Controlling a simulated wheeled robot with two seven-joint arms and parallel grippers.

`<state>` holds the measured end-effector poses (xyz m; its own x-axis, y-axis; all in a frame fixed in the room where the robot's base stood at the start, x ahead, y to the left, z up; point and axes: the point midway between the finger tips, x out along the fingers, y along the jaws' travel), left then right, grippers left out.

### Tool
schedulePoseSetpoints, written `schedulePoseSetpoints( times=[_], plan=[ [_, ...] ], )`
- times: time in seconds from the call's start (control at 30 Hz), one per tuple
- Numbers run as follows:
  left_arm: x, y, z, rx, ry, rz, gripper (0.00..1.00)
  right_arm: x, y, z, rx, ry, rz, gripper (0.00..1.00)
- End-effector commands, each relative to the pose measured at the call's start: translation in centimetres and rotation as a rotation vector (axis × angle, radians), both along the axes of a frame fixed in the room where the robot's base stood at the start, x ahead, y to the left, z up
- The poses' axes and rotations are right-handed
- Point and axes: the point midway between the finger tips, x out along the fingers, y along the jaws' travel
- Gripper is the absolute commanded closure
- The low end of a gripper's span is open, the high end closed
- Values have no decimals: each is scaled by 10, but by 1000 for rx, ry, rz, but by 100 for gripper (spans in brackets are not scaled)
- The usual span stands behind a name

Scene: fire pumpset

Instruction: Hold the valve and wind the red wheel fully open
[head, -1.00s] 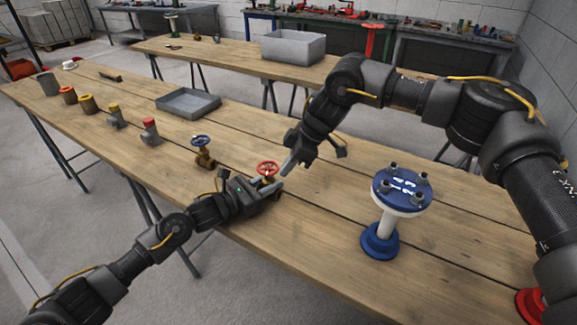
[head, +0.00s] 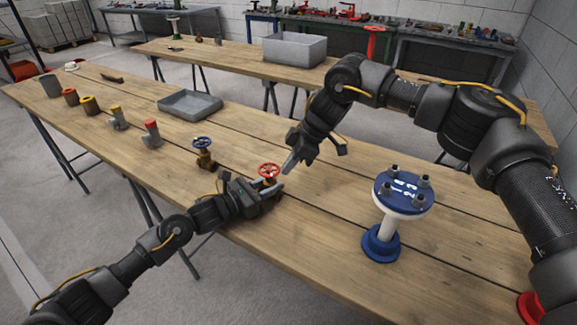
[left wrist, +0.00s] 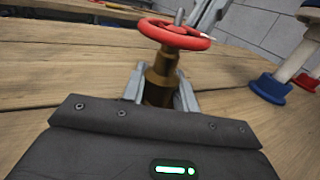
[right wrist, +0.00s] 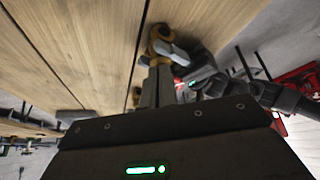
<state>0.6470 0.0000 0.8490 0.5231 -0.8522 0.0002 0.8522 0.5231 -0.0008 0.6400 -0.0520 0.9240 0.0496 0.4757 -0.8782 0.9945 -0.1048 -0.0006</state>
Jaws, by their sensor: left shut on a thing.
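The valve with the red wheel (head: 269,170) stands upright at the table's near edge. Its brass body (left wrist: 160,80) is between the fingers of my left gripper (left wrist: 160,92), which is shut on it below the wheel. The red wheel (left wrist: 174,35) is above these fingers. My right gripper (head: 290,166) reaches down from the right, its fingers together at the wheel's rim. These fingers show in the left wrist view (left wrist: 207,16) close to the wheel's far right side; contact is unclear. In the right wrist view the closed fingers (right wrist: 157,87) point at brass parts, and the wheel is mostly hidden.
A blue-wheeled brass valve (head: 203,150) stands left of my left gripper. A blue-and-white flanged stand (head: 400,205) is to the right. A grey tray (head: 190,104) and several pipe fittings (head: 152,132) lie further left.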

Motion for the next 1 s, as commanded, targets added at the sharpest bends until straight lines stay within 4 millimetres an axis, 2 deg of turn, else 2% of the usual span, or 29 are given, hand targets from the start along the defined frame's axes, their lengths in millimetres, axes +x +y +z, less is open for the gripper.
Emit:
schedulePoseSetpoints(
  times=[0.5,1.0],
  plan=[
    [-2,-2,0,-1,0,-6,100,15,3,1,4,-2,3,100],
    [-2,-3,0,-1,1,-7,100,19,5,1,6,-1,5,100]
  ],
)
